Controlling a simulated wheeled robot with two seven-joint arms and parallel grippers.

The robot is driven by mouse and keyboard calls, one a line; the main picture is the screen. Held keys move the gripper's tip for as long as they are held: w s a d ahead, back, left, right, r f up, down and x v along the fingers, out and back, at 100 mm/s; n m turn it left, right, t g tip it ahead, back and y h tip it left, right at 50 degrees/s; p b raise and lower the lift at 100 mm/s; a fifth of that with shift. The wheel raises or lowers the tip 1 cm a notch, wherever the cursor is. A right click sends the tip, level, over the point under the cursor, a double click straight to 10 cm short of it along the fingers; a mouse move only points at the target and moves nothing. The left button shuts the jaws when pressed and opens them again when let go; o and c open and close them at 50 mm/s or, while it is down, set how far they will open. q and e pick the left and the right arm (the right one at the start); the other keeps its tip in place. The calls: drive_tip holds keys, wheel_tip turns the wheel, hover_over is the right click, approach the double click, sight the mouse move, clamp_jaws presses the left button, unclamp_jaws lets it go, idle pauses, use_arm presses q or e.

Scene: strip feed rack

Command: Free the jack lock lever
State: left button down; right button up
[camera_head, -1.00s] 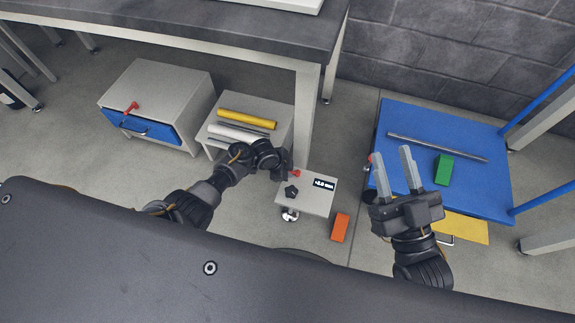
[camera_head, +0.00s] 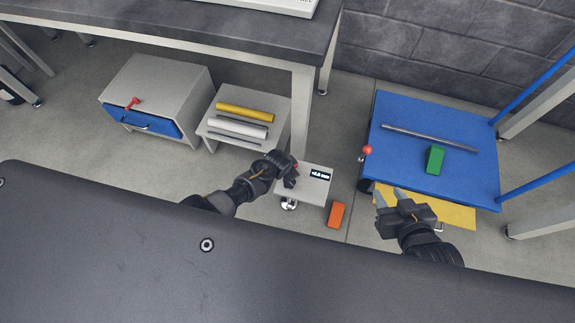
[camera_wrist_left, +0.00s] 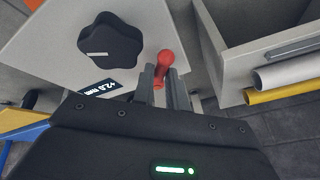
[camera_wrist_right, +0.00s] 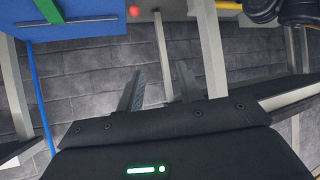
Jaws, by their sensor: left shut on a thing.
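The jack is a grey box (camera_head: 313,187) with a small display reading about +2.0 mm and a black star knob. The knob (camera_wrist_left: 110,40) shows clearly in the left wrist view; in the head view my left gripper covers it. The red lock lever (camera_wrist_left: 165,66) stands at the box's edge. My left gripper (camera_wrist_left: 160,88) is shut on the red lever, one finger on each side. In the head view the left gripper (camera_head: 290,176) hides most of the lever. My right gripper (camera_head: 388,192) is open and empty, above the yellow panel in front of the blue table.
A blue table (camera_head: 470,175) holds a grey rod (camera_head: 430,138) and a green block (camera_head: 435,160); a red ball knob (camera_head: 367,150) stands at its left edge. An orange block (camera_head: 336,214) lies on the floor. A rack (camera_head: 215,125) with rolls and a cabinet (camera_head: 160,85) stand left.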

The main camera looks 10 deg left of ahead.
drive_tip(key=shift+s+d+f, duration=0.1)
idle(0.3)
use_arm(q)
drive_tip(key=c, duration=1.7)
unclamp_jaws()
drive_tip(key=shift+r, duration=0.1)
